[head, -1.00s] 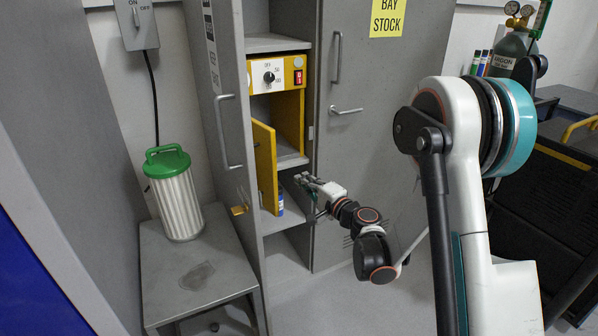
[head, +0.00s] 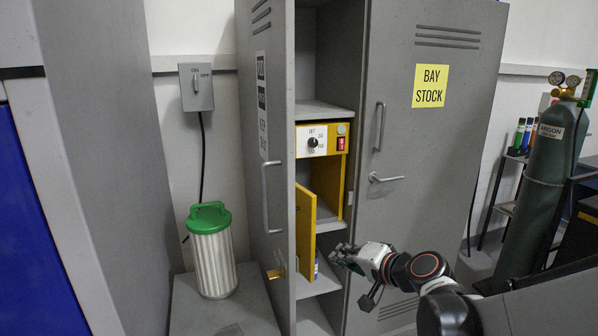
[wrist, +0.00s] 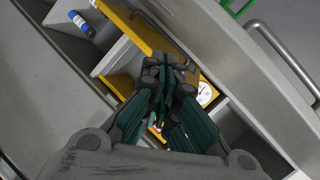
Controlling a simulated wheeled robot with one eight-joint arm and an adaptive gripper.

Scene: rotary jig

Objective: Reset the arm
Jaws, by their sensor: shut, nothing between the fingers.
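My gripper (head: 337,252) is shut and empty, in front of the open locker, just right of the lower part of a yellow cabinet door (head: 305,225). In the wrist view my gripper (wrist: 168,68) shows its dark green fingers together, overlapping the yellow cabinet in the picture; I cannot tell whether it touches anything. The yellow cabinet (head: 346,178) stands inside the locker with its door swung open. Its front panel has a dial (head: 313,142) and a red switch (head: 341,144). The dial also shows in the wrist view (wrist: 205,94), partly beside my fingers.
A green-lidded canister (head: 214,262) stands on a grey bench. An argon cylinder (head: 550,170) stands far right.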

